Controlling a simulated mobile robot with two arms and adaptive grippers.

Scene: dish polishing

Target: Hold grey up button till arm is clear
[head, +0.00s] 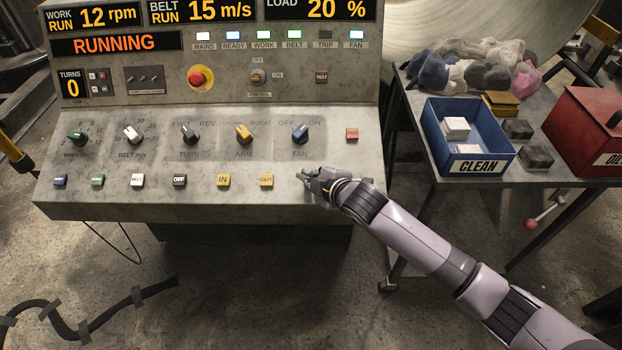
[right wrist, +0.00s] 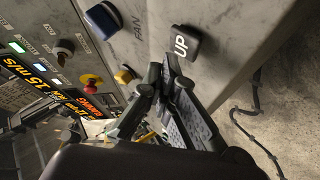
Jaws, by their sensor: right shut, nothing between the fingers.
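The grey UP button (right wrist: 188,45) is a dark square cap with white lettering on the sloped control panel, in the right wrist view. In the head view it is hidden by my right gripper (head: 306,176), which lies at the panel's lower right, right of the yellow OUT button (head: 266,181). In the right wrist view my right gripper (right wrist: 168,66) is shut and empty, its tips close beside the UP button. I cannot tell whether they touch it or whether it is pressed. My left gripper is not in view.
The control panel (head: 330,205) shows RUNNING (head: 116,43). The blue FAN knob (head: 300,134) and a red square button (head: 352,134) are above my gripper. At right, a table holds a blue CLEAN bin (head: 428,120), rags (head: 470,65) and a red box (head: 590,125).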

